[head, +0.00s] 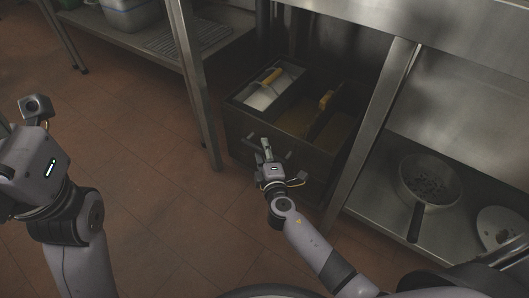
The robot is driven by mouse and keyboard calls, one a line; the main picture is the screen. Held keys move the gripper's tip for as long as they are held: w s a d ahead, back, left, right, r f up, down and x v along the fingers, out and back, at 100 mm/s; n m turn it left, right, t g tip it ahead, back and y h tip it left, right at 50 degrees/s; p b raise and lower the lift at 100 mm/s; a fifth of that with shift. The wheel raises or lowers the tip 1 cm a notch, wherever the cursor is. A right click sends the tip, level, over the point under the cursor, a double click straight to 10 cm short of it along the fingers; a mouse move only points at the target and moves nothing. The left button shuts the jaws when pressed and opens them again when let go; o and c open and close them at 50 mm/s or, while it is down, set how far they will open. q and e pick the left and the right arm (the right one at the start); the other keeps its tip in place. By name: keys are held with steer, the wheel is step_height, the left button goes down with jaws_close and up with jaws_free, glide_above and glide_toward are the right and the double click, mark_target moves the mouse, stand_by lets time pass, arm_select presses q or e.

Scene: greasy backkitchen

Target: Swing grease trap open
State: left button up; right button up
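The grease trap appears as a dark metal box (240,122) under the steel counter.
A counter leg (196,85) stands just left of the box, and another (372,130) to its right. A lower shelf at right holds a pan (430,181) and a round plate or lid (502,228). The tiled floor (150,165) between my arms is clear.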

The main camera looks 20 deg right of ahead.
jaws_close()
stand_by(0.5)
stand_by(0.3)
